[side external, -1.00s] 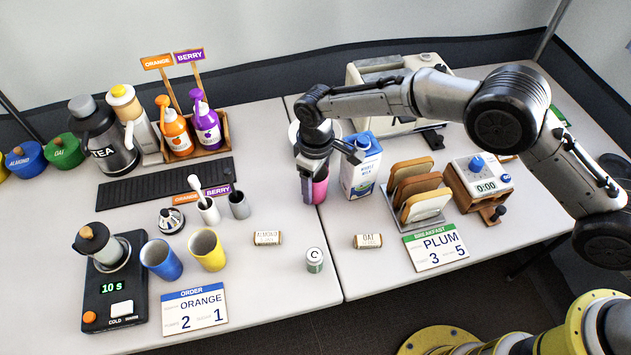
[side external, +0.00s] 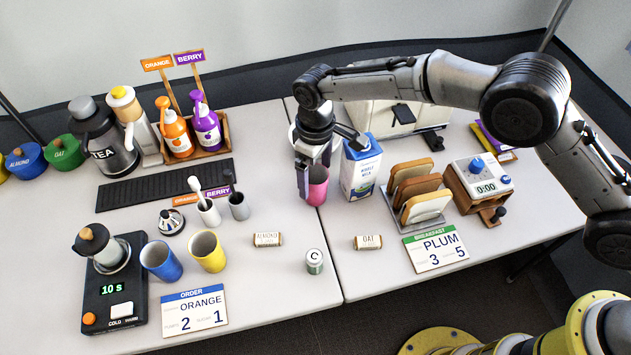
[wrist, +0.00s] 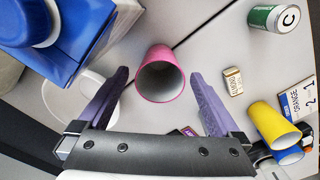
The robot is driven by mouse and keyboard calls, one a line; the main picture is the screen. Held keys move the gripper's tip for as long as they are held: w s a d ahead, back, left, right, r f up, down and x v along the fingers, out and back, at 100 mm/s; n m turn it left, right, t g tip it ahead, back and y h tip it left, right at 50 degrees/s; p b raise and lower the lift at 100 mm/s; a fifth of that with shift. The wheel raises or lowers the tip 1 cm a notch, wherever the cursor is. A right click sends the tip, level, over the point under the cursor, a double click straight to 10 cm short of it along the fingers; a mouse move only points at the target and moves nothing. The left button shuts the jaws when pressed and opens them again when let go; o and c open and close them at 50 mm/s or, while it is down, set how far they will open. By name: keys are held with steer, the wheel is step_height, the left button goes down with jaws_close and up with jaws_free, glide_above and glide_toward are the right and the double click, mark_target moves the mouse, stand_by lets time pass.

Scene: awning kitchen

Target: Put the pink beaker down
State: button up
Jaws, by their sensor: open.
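The pink beaker (side external: 317,186) stands upright on the table, just left of the milk carton (side external: 360,167). In the wrist view the beaker (wrist: 160,76) shows its open, empty mouth between my two fingers. My gripper (side external: 316,190) is above and around the beaker in the side view. In the wrist view my gripper (wrist: 158,82) has its fingers spread wide, with a gap on each side of the beaker. Part of the beaker is hidden behind a finger in the side view.
The milk carton stands close on the right, with the toast rack (side external: 420,215) beyond it. A white round item (wrist: 88,98) is close by one finger. A yellow cup (side external: 208,250) and blue cup (side external: 161,260) stand to the left. The table in front of the beaker is mostly clear.

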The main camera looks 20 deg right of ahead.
step_height(320, 180, up, 8)
steer(key=shift+f, duration=0.1)
steer(key=s+d+r+m+t+y, duration=0.15)
steer(key=s+d+r, duration=0.25)
steer(key=d+r, duration=0.65)
steer(key=s+d+r+m+t+h, duration=0.1)
steer(key=s+d+r+m, duration=0.2)
steer(key=d+r, duration=0.75)
steer(key=s+d+m+t, duration=0.2)
steer(key=s+d, duration=0.9)
steer(key=s, duration=0.1)
steer(key=s+d+f+m, duration=0.1)
steer(key=s+d+f, duration=0.1)
steer(key=s, duration=0.3)
steer(key=s+d+f+m+t, duration=0.1)
steer(key=s+d+f, duration=0.1)
steer(key=s, duration=0.4)
steer(key=shift+s+d, duration=0.3)
steer(key=shift+d, duration=0.5)
